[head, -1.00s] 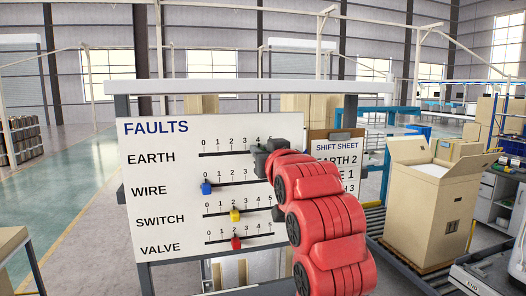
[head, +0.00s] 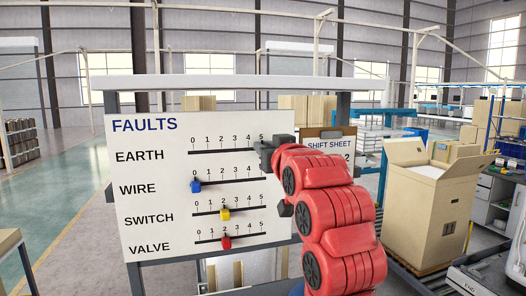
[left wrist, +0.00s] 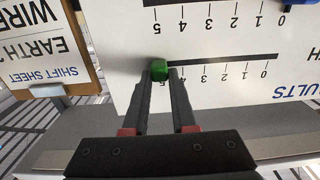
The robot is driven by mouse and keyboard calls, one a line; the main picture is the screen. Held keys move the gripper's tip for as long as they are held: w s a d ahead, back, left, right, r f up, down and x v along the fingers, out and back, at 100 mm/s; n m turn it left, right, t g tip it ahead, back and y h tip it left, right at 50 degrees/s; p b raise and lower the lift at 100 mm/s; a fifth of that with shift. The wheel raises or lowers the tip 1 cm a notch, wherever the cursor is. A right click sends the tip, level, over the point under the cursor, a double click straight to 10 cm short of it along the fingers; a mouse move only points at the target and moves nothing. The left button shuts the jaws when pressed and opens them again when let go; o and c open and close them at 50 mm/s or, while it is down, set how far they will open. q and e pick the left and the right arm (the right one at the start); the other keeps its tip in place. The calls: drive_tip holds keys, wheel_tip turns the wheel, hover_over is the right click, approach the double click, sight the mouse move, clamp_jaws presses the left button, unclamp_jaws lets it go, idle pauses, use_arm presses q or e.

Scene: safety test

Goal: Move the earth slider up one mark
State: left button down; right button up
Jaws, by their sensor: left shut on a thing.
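The white FAULTS board (head: 150,225) stands upright in front of me. Its EARTH row is the top one, with a black slot (head: 215,152) and marks 0 to 5. My left gripper (head: 262,154) is at the right end of that slot, in front of the board. The left wrist view shows the board upside down. There the green earth slider (left wrist: 160,70) sits at the 5 mark, between the fingertips of my left gripper (left wrist: 161,76), which are shut on it. In the head view the gripper hides this slider. My right gripper is not in view.
Below are the blue wire slider (head: 195,187) at 0, the yellow switch slider (head: 225,214) at 2 and the red valve slider (head: 227,242) at 2. A shift sheet (head: 325,145) on a clipboard hangs right of the board, partly behind my arm.

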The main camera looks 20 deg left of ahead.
use_arm(q)
drive_tip(key=c, duration=1.2)
unclamp_jaws()
drive_tip(key=shift+r, duration=0.1)
drive_tip(key=shift+o, duration=2.4)
drive_tip(key=shift+d, duration=0.2)
drive_tip(key=shift+w+d, duration=0.2)
drive_tip(key=shift+d, duration=0.05)
drive_tip(key=b+v, duration=0.6)
drive_tip(key=v, duration=1.1)
drive_tip(key=shift+s, duration=0.25)
drive_tip(key=shift+d, duration=0.1)
